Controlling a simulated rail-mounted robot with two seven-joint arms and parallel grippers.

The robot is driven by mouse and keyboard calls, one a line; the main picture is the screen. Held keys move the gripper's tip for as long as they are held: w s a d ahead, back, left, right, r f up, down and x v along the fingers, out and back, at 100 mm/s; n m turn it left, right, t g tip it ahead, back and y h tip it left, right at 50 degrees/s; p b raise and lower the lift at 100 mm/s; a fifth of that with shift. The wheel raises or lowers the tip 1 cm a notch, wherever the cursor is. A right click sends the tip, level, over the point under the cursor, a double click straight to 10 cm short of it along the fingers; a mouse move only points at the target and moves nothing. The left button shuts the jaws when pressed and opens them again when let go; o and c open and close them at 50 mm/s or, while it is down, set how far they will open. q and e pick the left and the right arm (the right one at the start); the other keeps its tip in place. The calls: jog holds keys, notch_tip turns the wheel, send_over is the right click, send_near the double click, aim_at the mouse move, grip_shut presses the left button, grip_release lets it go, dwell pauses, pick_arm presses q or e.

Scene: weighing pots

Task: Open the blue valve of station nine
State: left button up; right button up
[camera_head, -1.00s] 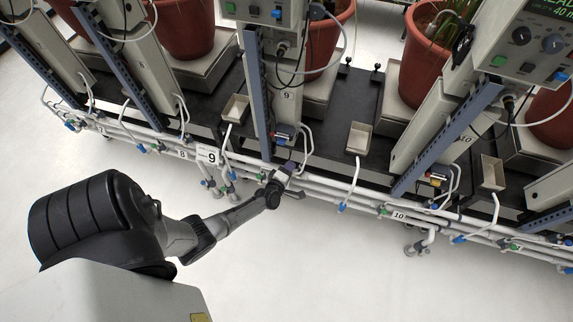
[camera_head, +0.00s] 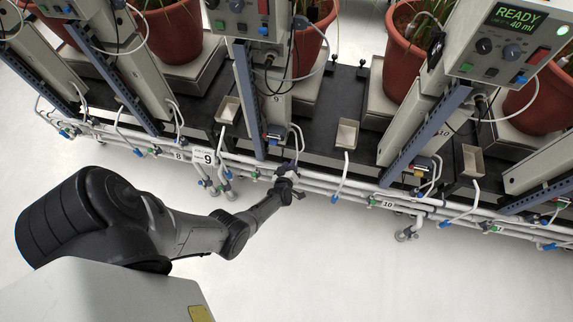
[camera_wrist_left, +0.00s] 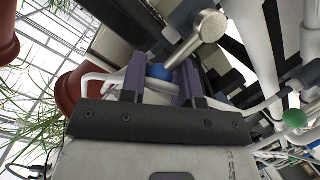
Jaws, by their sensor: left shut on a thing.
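In the left wrist view, my left gripper (camera_wrist_left: 160,78) has its two purple fingers closed around a blue valve part (camera_wrist_left: 158,72), whose blue top shows between them. In the head view, my left gripper (camera_head: 286,170) is at the white pipes below the number 9 column, right of the white station 9 sign (camera_head: 207,157). The held valve is hidden there by the gripper. Another blue valve handle (camera_head: 228,174) shows just right of the sign. My right gripper is not in view.
White pipes (camera_head: 340,180) run along the front of the bench. A green valve knob (camera_wrist_left: 296,118) and a metal cylinder end (camera_wrist_left: 208,25) are close to my left gripper. Potted plants (camera_head: 402,62) and control boxes stand behind. The pale floor (camera_head: 330,270) in front is clear.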

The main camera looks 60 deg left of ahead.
pick_arm(q)
jog(key=shift+d+f+m, duration=0.3)
jog(key=shift+d+f, duration=0.05)
jog(key=shift+d, duration=0.05)
jog(key=o, duration=0.6)
jog(key=shift+w, duration=0.15)
jog(key=shift+c, duration=0.2)
jog(key=shift+o, duration=1.2)
jog(key=shift+w+d+r, duration=0.1)
jog(key=shift+w+d, duration=0.05)
jog(key=shift+s+d+r+p, duration=0.2)
jog(key=shift+s+r+p, duration=0.15)
jog(key=shift+p, duration=0.15)
jog(key=p+v, duration=0.5)
jog(key=v, duration=0.8)
jog(key=shift+f, duration=0.2)
jog(key=shift+w+d, duration=0.1)
